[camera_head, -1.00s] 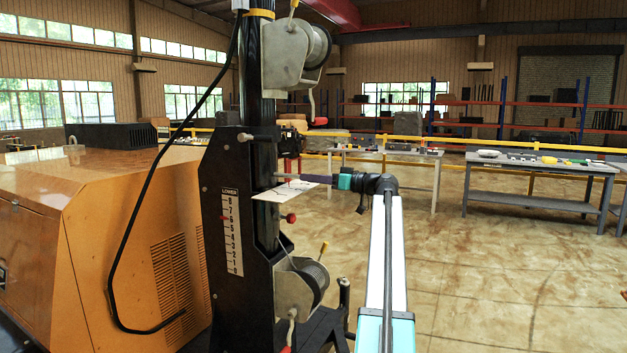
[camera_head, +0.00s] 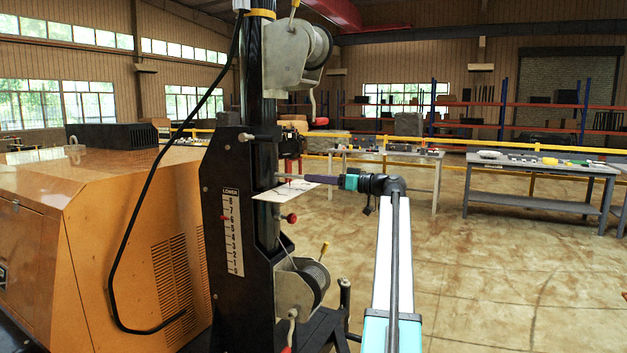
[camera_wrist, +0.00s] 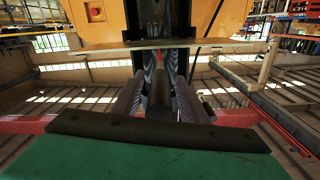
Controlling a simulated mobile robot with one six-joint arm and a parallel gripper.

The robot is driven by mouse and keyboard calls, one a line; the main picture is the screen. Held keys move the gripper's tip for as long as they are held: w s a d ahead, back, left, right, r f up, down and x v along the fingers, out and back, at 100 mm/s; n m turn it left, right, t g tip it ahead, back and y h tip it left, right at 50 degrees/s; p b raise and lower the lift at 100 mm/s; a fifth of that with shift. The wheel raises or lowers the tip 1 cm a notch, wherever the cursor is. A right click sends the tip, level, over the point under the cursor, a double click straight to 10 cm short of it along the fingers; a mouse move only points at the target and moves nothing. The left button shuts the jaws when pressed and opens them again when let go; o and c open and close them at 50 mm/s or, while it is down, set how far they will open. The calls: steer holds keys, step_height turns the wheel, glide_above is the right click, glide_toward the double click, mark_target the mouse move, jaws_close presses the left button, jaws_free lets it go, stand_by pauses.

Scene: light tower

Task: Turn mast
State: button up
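The black light-tower mast (camera_head: 267,75) stands upright in its black frame beside the orange housing. A scale marked LOWER (camera_head: 232,232) runs down the frame. A pale flat plate (camera_head: 268,197) with dark markings sticks out at mid height. My gripper (camera_head: 290,177) points left at the mast, just above this plate. In the wrist view, grey finger-like parts of my gripper (camera_wrist: 160,92) point at the mast, with a darker bar between them. The plate's edge (camera_wrist: 165,44) crosses the mast there. I cannot tell whether the fingers grip anything.
A winch (camera_head: 292,50) with a crank sits high on the mast, and another winch (camera_head: 302,285) sits low. A black cable (camera_head: 148,185) hangs at the left. Workbenches (camera_head: 540,168) and a yellow rail stand behind. The floor at right is clear.

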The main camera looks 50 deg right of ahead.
steer(key=b+v, duration=0.1)
steer(key=v, duration=1)
steer(key=shift+s, duration=0.2)
steer(key=shift+d+r, duration=0.1)
